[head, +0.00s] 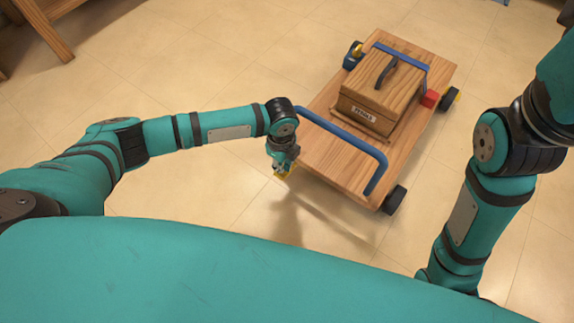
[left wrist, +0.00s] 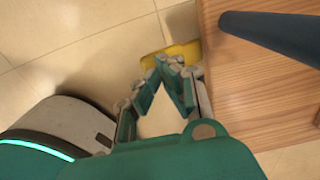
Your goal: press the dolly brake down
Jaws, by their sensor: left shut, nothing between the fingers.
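A wooden dolly (head: 338,160) with a blue push handle (head: 345,136) stands on the tiled floor right of centre. A yellow pedal, which looks like the brake (head: 291,172), juts from the dolly's near left corner. It also shows in the left wrist view (left wrist: 184,52), beside the deck edge (left wrist: 225,75). My left gripper (head: 284,165) points down at the pedal, its fingers together and empty. In the left wrist view the fingertips (left wrist: 167,65) overlap the pedal's near edge; I cannot tell whether they touch it. My right arm shows at the right, but its gripper is hidden.
A wooden box (head: 376,95) with a dark handle sits on the dolly under a blue strap (head: 402,52). Black wheels (head: 394,199) show at the deck's edges. Wooden furniture (head: 45,28) stands top left. Floor left of the dolly is clear.

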